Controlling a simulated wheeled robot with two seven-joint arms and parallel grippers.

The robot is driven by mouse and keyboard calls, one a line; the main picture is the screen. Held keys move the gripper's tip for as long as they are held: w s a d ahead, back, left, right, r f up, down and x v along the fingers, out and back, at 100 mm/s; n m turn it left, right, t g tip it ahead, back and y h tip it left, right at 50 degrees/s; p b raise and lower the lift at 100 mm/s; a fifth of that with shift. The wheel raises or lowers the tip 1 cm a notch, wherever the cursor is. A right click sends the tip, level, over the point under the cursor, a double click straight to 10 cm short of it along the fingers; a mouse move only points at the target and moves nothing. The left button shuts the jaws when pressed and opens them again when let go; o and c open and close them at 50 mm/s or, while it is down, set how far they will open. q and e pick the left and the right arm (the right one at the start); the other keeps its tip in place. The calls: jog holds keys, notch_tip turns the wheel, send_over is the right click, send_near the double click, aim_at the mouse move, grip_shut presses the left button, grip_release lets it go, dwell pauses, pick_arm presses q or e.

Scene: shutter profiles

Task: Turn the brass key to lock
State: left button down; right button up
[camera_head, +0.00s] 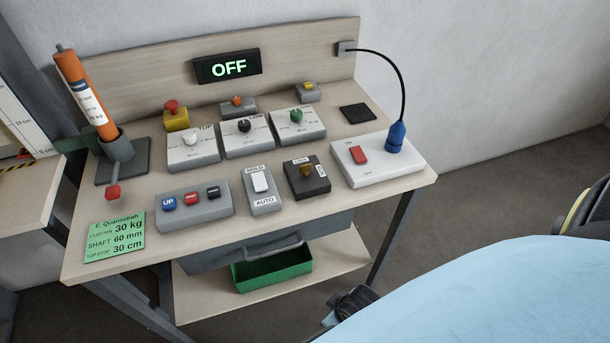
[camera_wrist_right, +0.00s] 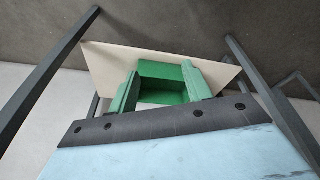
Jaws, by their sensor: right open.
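The brass key (camera_head: 306,169) sits in a dark key-switch box (camera_head: 309,186) near the front right of the bench. One small white label lies behind the key and another to its right; their text is too small to read surely. Which label the key points at, I cannot tell. My right gripper (camera_head: 352,300) shows only in part, low in front of the bench and well below the key, touching nothing that I can see. The key is outside the right wrist view. My left gripper is not in view.
A white HOLD/AUTO rocker (camera_head: 260,182) stands just left of the key box. A white panel with a red switch (camera_head: 358,154) and a blue lamp (camera_head: 397,139) stands right. The display (camera_head: 228,66) reads OFF. A green tray (camera_head: 273,282) lies on the lower shelf.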

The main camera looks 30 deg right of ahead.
jog(key=w+r+t, duration=0.2)
jog(key=w+r, duration=0.2)
jog(key=r, duration=1.1)
jog(key=w+a+r+n+t+y, duration=0.1)
jog(key=w+r+n+t, duration=0.2)
jog(key=w+r+t, duration=0.65)
jog(key=w+a+r+n+t+y, duration=0.15)
jog(key=w+r+t, duration=0.35)
jog(key=w+r, duration=0.9)
jog(key=s+a+r+n+g+y, duration=0.2)
jog(key=a+r+n+g+y, duration=0.45)
jog(key=n, duration=0.55)
jog(key=s+a+r+n+g+y, duration=0.3)
jog(key=a+r+n+g+y, duration=0.15)
jog(key=a+n+y, duration=0.5)
jog(key=n+g+h, duration=0.5)
jog(key=g+h, duration=0.4)
jog(key=h, duration=1)
send_over(306, 165)
notch_tip(306, 165, down, 9)
jog(key=shift+t+y, duration=0.25)
notch_tip(306, 165, down, 13)
jog(key=shift+b, duration=0.95)
